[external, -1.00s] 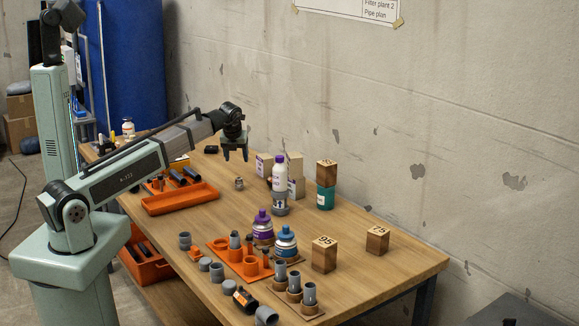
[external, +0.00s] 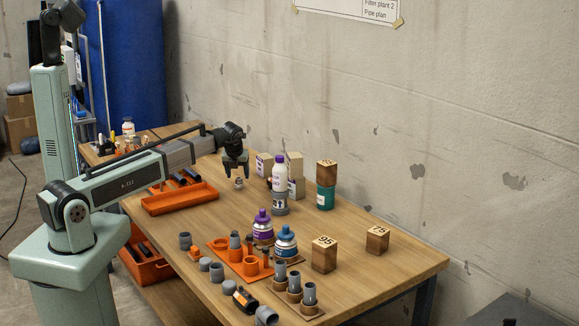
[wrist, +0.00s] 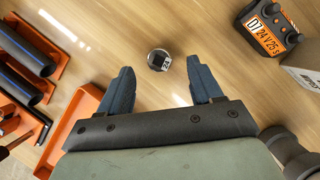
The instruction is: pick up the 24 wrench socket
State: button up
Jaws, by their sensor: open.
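The wrench socket (external: 239,184) is a small metal cylinder standing on the wooden table, right of the orange tray. In the wrist view the socket (wrist: 159,59) is round with a dark square opening and a small white label, whose number I cannot read surely. My gripper (external: 236,173) is above the socket, pointing down. In the wrist view my gripper (wrist: 159,68) is open and empty, with one finger on either side of the socket and clear space between. In the external view the fingers partly overlap the socket's top.
An orange tray (external: 165,206) with dark pipes lies to the left. White boxes (external: 294,163), a purple-capped bottle (external: 279,172) and a teal can (external: 325,196) stand to the right. A black-and-orange device (wrist: 268,26) is at the wrist view's upper right. The table around the socket is clear.

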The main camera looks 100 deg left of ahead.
aim_at(238, 179)
jog(key=shift+x, duration=2.4)
jog(key=shift+c, duration=0.5)
jog(key=c, duration=1.1)
